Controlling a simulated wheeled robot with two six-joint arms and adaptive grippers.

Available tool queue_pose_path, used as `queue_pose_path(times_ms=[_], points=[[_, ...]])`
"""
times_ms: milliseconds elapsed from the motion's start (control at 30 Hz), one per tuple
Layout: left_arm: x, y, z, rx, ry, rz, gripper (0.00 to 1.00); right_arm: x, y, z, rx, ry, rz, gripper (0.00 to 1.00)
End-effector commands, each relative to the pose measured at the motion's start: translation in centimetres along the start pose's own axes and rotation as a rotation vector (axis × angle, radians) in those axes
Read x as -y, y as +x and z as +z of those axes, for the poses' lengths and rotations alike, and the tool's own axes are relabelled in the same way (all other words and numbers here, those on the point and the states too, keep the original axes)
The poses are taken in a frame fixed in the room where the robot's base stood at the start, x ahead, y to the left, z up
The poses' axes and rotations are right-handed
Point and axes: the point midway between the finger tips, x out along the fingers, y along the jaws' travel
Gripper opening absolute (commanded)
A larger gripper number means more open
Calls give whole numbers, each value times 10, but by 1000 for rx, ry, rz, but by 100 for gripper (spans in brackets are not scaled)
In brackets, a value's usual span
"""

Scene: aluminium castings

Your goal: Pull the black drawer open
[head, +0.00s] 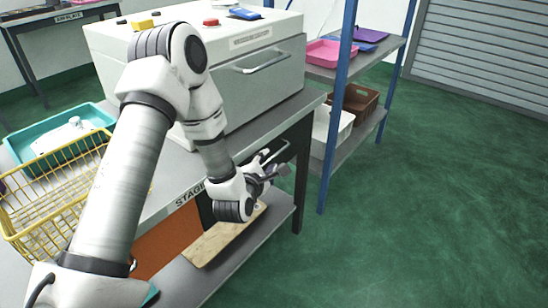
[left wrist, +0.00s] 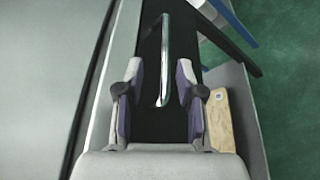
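The black drawer (left wrist: 184,40) is under the worktop; its front shows as a dark face in the left wrist view. Its bar handle (left wrist: 165,55) stands out from that face, and its lower end lies between my left fingertips. My left gripper (left wrist: 160,74) is open, with a clear gap on both sides of the handle. In the head view my left gripper (head: 268,168) is at the table's front edge, and it and the arm hide most of the drawer. I cannot tell whether a finger touches the handle. My right gripper is not in view.
A wooden board (head: 212,238) lies on the lower shelf beneath the gripper. A yellow wire basket (head: 20,228) and a teal tray (head: 22,150) are on the worktop at left. A white machine (head: 262,92) stands behind. A blue-post rack (head: 336,100) is at right; green floor is free.

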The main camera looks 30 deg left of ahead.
Motion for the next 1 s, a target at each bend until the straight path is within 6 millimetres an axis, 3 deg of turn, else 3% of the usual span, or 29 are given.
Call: queue_pose_path(times_ms=[233, 533, 633, 1000], points=[[1, 43, 0, 0, 3, -1, 37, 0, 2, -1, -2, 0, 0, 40], [1, 49, 0, -1, 4, -4, 37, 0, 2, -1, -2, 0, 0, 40], [2, 49, 0, -1, 4, -4, 2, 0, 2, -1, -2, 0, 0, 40], [3, 48, 1, 0, 5, -5, 0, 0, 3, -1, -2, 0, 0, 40]])
